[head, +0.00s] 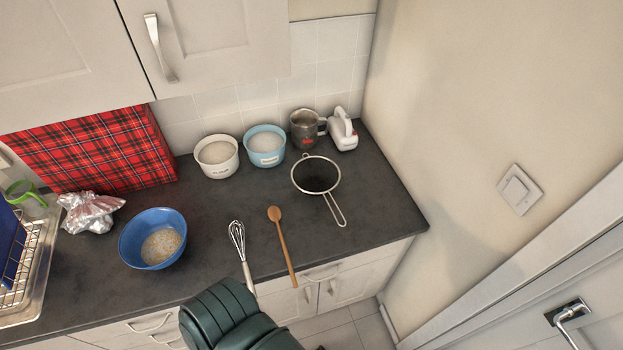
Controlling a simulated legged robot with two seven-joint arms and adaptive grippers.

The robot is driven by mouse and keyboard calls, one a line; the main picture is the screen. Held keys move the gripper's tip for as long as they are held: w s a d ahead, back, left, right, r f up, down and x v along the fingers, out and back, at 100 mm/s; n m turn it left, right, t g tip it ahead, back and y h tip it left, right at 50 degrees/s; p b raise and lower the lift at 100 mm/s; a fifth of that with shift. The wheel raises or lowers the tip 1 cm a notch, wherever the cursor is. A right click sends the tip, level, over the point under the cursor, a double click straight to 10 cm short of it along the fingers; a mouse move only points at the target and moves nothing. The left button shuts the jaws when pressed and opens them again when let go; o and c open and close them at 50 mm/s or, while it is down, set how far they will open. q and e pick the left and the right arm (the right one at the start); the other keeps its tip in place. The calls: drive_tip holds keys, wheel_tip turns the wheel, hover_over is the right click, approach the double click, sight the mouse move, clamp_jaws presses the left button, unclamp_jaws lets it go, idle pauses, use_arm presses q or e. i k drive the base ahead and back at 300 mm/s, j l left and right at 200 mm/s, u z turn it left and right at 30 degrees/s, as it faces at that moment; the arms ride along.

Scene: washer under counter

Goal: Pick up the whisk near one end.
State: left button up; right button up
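The whisk (238,237) lies on the dark counter right of the blue bowl, its wire loops pointing to the back. Its pale handle (248,275) runs toward the counter's front edge and ends close to a dark green part of one of my arms in the picture. I cannot tell whether they touch. No fingers of either gripper show in the head view.
A wooden spoon (282,245) lies close to the right of the whisk. A blue bowl (135,250) stands to its left and a sieve (316,176) lies behind to the right. White (230,164) and light blue (265,158) bowls stand at the back.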

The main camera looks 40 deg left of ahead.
sight(250, 284)
drive_tip(key=u, duration=2.35)
drive_tip(key=j+u, duration=0.15)
drive_tip(key=j, duration=0.4)
drive_tip(key=i+j+u, duration=0.15)
drive_tip(key=j, duration=0.4)
